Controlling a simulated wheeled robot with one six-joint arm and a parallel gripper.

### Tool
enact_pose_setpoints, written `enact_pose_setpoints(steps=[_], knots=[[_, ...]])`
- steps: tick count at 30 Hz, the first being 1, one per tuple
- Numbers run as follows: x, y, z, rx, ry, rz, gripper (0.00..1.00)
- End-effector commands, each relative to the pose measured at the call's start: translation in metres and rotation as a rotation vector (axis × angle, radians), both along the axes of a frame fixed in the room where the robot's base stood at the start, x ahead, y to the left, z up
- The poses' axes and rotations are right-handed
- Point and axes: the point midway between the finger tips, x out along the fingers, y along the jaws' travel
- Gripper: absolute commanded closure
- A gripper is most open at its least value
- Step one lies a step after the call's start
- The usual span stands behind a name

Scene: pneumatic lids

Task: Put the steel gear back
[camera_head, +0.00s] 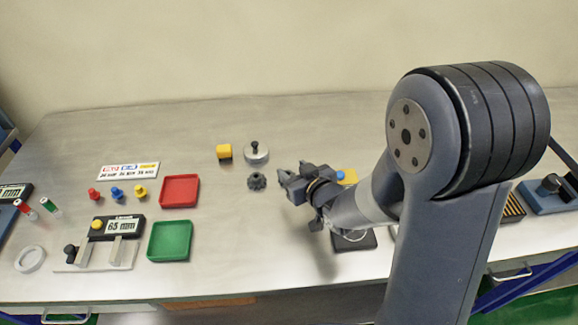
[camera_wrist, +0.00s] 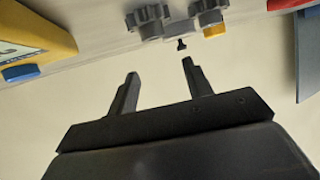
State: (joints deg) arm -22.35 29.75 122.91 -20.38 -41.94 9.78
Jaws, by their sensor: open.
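A dark grey toothed gear (camera_head: 257,181) lies on the bench, just left of my gripper (camera_head: 285,181). Behind it stands a silver round piece with a black knob (camera_head: 256,153). In the wrist view my gripper (camera_wrist: 160,82) is open, with nothing between its fingers. That view looks upside down; a grey toothed gear (camera_wrist: 150,20) shows beyond the fingers, and another grey toothed shape (camera_wrist: 208,10) shows near a yellow block (camera_wrist: 214,30). I cannot tell which is the steel gear. The black knob (camera_wrist: 182,45) appears between the fingertips but farther off.
Red (camera_head: 180,191) and green (camera_head: 170,241) trays, coloured pegs (camera_head: 117,192) and a 65 mm gauge (camera_head: 118,229) are left. A yellow box with a blue button (camera_head: 348,177) is partly behind my arm.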

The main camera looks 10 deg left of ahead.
Motion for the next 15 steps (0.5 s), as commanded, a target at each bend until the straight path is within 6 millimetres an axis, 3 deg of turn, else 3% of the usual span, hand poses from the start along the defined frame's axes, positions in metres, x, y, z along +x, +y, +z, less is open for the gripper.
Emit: enact_pose_setpoints(steps=[9,15], knots=[[-0.038,-0.029,0.019,0.000,-0.001,-0.002,0.52],[-0.053,-0.040,0.026,-0.001,-0.001,-0.001,0.52]])
